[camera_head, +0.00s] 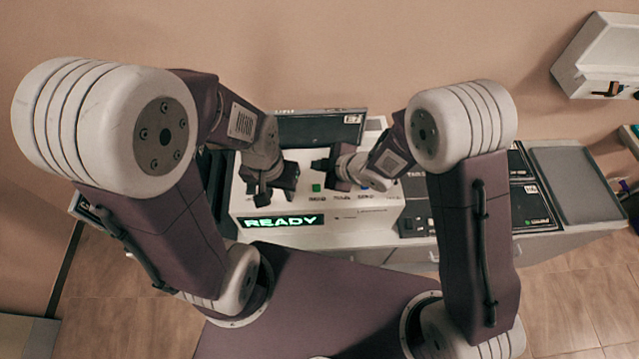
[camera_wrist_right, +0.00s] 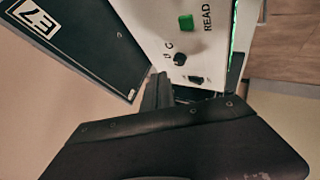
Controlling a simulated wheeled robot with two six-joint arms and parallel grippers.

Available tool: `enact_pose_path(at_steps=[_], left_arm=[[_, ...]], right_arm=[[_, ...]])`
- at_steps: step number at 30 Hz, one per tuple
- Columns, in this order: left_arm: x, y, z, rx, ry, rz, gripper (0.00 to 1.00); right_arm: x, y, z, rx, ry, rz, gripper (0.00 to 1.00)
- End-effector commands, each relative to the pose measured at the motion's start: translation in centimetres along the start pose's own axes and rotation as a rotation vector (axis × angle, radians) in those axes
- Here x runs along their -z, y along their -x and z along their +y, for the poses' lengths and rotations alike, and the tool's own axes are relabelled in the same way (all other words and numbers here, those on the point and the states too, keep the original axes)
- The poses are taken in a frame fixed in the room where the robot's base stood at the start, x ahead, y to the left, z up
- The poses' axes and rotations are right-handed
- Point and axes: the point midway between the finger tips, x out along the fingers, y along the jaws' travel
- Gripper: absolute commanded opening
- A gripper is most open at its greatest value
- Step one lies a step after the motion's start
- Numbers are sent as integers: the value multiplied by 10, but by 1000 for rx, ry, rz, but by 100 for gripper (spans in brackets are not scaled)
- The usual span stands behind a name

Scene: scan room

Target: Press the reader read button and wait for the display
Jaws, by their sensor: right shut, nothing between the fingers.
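The reader is a white box (camera_head: 375,219) on the bench. Its display (camera_head: 284,222) shows READY in lit green letters. The green read button (camera_head: 316,187) is on its top panel, and the right wrist view shows it (camera_wrist_right: 186,22) beside the word READ. My right gripper (camera_head: 322,166) is shut and empty, just behind the button and apart from it. In the right wrist view its dark fingers (camera_wrist_right: 163,88) end near the panel's black knobs. My left gripper (camera_head: 268,188) hangs over the reader's left part, left of the button; its finger gap is not clear.
A dark panel marked E7 (camera_head: 320,128) stands upright behind the reader, close to my right gripper; it also shows in the right wrist view (camera_wrist_right: 75,45). Dark labelled units and a grey tray (camera_head: 570,180) sit on the bench to the right. A white box (camera_head: 598,55) hangs on the wall.

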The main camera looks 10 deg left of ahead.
Motion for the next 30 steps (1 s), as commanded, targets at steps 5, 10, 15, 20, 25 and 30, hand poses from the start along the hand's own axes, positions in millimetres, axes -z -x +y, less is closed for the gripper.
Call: enact_pose_path(at_steps=[5,10,15,20,25,30], left_arm=[[0,-2,0,0,0,0,36],[-1,-14,0,0,0,0,36],[-3,-33,-1,0,0,0,36],[-5,-53,-1,0,0,0,36],[-8,-73,-1,0,0,0,36],[-8,-76,-2,0,0,0,36]], right_arm=[[-2,-2,-1,0,-2,-2,0],[-9,-11,-8,0,-3,-2,0],[-21,-27,-20,0,-4,-2,0],[-33,-44,-32,-1,-4,-2,0],[-44,-59,-43,-1,-4,-3,0],[-46,-62,-45,-1,-4,-3,0]])
